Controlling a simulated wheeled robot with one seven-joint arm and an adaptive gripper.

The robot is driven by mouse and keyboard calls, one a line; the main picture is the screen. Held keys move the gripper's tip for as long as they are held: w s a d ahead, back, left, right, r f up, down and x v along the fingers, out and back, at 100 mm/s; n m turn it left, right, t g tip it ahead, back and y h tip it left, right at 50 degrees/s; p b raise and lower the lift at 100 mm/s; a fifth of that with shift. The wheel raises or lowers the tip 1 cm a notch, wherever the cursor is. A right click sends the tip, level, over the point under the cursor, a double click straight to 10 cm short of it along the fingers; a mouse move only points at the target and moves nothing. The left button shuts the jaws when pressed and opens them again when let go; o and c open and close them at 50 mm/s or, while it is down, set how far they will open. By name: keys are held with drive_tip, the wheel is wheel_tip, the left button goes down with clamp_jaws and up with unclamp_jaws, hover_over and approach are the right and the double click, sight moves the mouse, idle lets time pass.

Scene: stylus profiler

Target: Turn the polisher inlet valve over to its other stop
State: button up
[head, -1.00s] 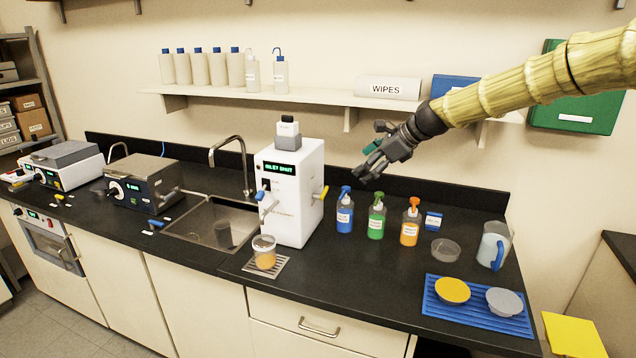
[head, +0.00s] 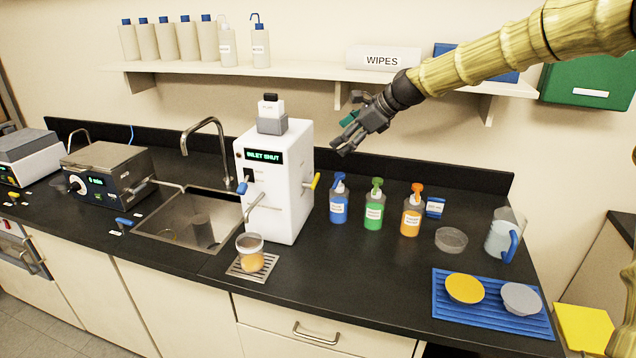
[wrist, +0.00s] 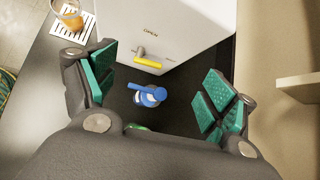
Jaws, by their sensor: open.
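The polisher is a white box (head: 285,205) beside the sink; its display (head: 264,157) reads "INLET SHUT". A yellow valve lever (head: 313,181) sticks out from its right side. In the wrist view the yellow lever (wrist: 148,63) lies crosswise near a small "OPEN" mark on the white face. My gripper (head: 346,142) is above and right of the lever in the head view, apart from it. In the wrist view my gripper (wrist: 157,90) has its green-padded fingers spread wide, with nothing between the pads.
Blue (head: 339,205), green (head: 374,210) and orange (head: 411,216) pump bottles stand right of the polisher. The blue bottle's top (wrist: 148,94) shows below the lever in the wrist view. A cup (head: 250,253) sits in front under a spout. The shelf (head: 330,72) runs behind.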

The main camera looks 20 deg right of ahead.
drive_tip(key=b, duration=0.7)
approach(317, 179)
drive_tip(key=shift+p+x, duration=0.7)
drive_tip(key=shift+x, duration=3.85)
drive_tip(key=c, duration=1)
